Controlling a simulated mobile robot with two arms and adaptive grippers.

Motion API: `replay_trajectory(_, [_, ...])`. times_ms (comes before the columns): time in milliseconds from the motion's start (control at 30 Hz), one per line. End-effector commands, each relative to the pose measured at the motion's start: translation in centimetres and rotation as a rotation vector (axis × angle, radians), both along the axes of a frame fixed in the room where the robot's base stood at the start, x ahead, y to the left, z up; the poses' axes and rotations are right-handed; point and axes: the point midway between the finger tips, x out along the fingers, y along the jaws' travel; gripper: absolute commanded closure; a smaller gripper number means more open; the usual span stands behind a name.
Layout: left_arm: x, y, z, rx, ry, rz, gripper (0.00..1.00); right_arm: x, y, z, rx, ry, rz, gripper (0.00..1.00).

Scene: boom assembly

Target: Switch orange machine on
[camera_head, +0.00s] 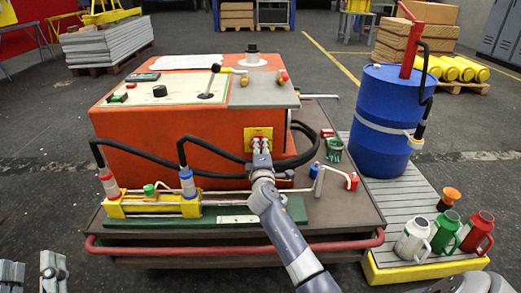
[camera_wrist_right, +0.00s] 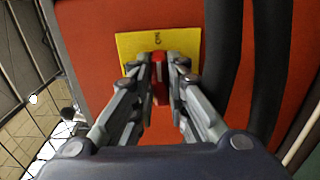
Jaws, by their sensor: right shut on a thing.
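The orange machine (camera_head: 165,140) stands on a low cart with a pale control panel (camera_head: 160,92) on its top. A yellow plate (camera_head: 250,133) is on its front face, and also fills the middle of the right wrist view (camera_wrist_right: 130,45). My right gripper (camera_head: 261,158) is at this plate. In the wrist view its fingers (camera_wrist_right: 160,68) are shut on a red switch (camera_wrist_right: 160,85) in front of the plate. The fingers hide the switch's sides. My left gripper (camera_head: 33,270) is at the bottom left corner, fingers apart and empty, far from the machine.
Black hoses (camera_head: 302,150) run beside the plate, close to my right gripper. A yellow cylinder unit (camera_head: 150,205) lies on the cart's front left. A blue barrel (camera_head: 385,115) stands to the right, with several jugs (camera_head: 413,238) on the slatted platform. A red rail (camera_head: 330,246) edges the cart.

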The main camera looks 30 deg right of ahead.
Motion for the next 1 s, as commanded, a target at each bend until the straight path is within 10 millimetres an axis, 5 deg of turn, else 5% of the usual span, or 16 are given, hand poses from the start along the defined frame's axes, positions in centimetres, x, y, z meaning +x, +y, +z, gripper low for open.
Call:
replay_trajectory(500, [-0.19, -0.02, 0.37, -0.006, -0.021, -0.001, 0.60, -0.02, -0.01, -0.13, 0.021, -0.009, -0.001, 1.00])
replay_trajectory(533, [-0.19, -0.02, 0.37, -0.006, -0.021, -0.001, 0.60, -0.02, -0.01, -0.14, 0.021, -0.009, -0.001, 0.84])
replay_trajectory(600, [-0.17, -0.02, 0.35, -0.006, -0.021, -0.001, 0.60, -0.02, -0.01, -0.13, 0.020, -0.009, -0.001, 0.68])
replay_trajectory(1000, [-0.21, 0.05, 0.43, -0.007, -0.022, 0.000, 0.60, -0.22, 0.14, -0.07, 0.018, -0.010, 0.000, 0.66])
